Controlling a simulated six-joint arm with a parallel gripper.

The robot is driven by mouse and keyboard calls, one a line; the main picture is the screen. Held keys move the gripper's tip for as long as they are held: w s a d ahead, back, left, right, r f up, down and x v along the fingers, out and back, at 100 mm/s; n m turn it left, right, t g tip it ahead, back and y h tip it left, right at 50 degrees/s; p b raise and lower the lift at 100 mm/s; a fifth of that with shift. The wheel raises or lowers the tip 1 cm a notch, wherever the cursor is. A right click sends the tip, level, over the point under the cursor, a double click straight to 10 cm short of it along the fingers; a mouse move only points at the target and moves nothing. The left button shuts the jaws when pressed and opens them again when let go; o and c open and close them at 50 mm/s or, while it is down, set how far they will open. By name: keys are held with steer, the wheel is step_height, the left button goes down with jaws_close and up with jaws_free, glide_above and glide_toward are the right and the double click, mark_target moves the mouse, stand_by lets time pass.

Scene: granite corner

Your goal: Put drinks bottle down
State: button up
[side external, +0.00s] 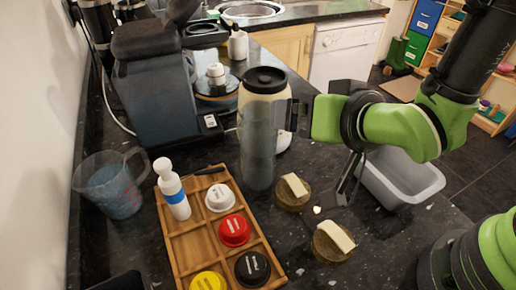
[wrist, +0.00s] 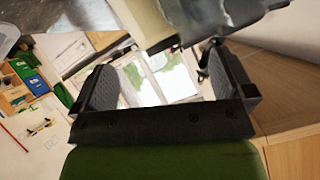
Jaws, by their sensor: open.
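The drinks bottle (side external: 258,140) is tall and translucent grey with a cream upper part and a black lid. It stands upright on the dark speckled counter in the middle of the side view, just behind the wooden tray. My gripper (side external: 298,113) is at the bottle's right side, at about the height of its upper half. In the wrist view my gripper (wrist: 163,68) has its two dark fingers spread wide with nothing held between them. A cream and grey shape, apparently the bottle (wrist: 155,22), crosses the top, beyond the fingertips.
A wooden tray (side external: 188,242) holds coloured lids and a white bottle (side external: 172,190). A measuring jug (side external: 112,185) stands left. Two round wooden pieces with pale blocks (side external: 294,186) (side external: 333,240) lie right of the tray. A grey tub (side external: 402,178) and a coffee machine (side external: 150,85) stand nearby.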

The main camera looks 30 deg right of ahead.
mark_target(270, 149)
steer(key=s+a+f+n+t+y, duration=0.2)
steer(key=s+a+f+n, duration=0.15)
steer(key=f+n, duration=0.2)
steer(key=x, duration=1)
steer(key=shift+d+r, duration=0.15)
steer(key=shift+r, duration=0.05)
steer(key=c, duration=1)
steer(key=shift+c, duration=0.2)
